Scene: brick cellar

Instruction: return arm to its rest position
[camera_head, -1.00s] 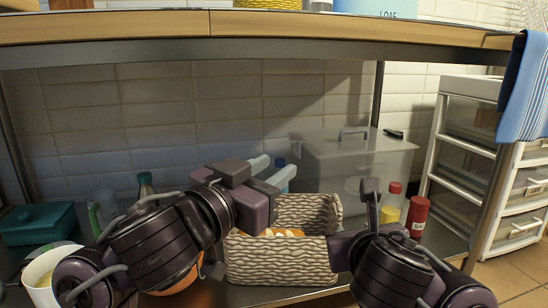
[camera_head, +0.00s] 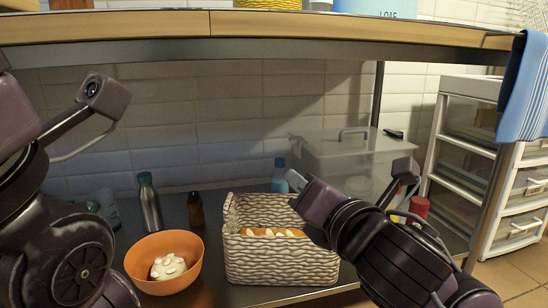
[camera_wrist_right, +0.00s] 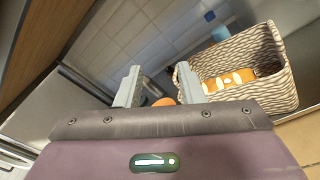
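My left arm (camera_head: 65,245) is folded up at the left edge in the head view. Part of its purple gripper body shows there, but its fingers are outside the picture. My right gripper (camera_head: 293,180) hangs over the right side of the woven basket (camera_head: 280,262). In the right wrist view its two pale fingers (camera_wrist_right: 160,87) are apart with nothing between them, so it is open. The basket, also in the right wrist view (camera_wrist_right: 285,85), holds an orange-brown loaf-like item with pale spots (camera_head: 262,232).
An orange bowl (camera_head: 137,277) with a white lump stands left of the basket. A steel bottle (camera_head: 149,203), a brown bottle (camera_head: 195,210) and a blue bottle (camera_head: 279,177) stand behind. The wooden tabletop (camera_head: 150,24) runs overhead. A drawer unit (camera_head: 465,145) is at right.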

